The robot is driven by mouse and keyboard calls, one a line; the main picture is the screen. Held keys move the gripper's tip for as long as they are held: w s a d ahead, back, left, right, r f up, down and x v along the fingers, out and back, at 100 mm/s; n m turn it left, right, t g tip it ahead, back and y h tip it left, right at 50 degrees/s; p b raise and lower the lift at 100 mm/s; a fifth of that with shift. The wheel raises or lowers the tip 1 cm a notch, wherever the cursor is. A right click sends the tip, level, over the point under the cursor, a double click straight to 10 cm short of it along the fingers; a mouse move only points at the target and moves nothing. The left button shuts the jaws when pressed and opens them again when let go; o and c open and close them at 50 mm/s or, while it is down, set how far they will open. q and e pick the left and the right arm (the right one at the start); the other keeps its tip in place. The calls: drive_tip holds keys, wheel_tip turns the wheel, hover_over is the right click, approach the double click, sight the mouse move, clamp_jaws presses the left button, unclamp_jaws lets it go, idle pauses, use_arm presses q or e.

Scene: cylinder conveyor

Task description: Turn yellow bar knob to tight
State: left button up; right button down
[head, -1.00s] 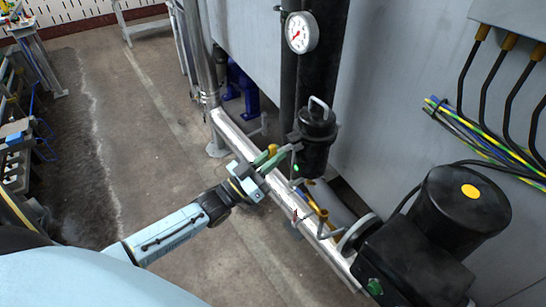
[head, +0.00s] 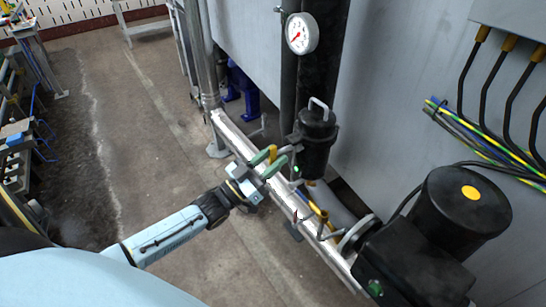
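My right gripper is not in view.
The black cylinder (head: 316,145) with a loop handle stands just right of my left gripper. The silver rail (head: 236,140) runs diagonally below it. A black motor (head: 450,215) is at lower right, a gauge (head: 301,33) above. The floor left of the rail is clear.

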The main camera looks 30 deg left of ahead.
use_arm(q)
drive_tip(key=v, duration=1.3)
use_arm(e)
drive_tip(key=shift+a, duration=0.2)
use_arm(q)
drive_tip(key=shift+r, duration=0.1)
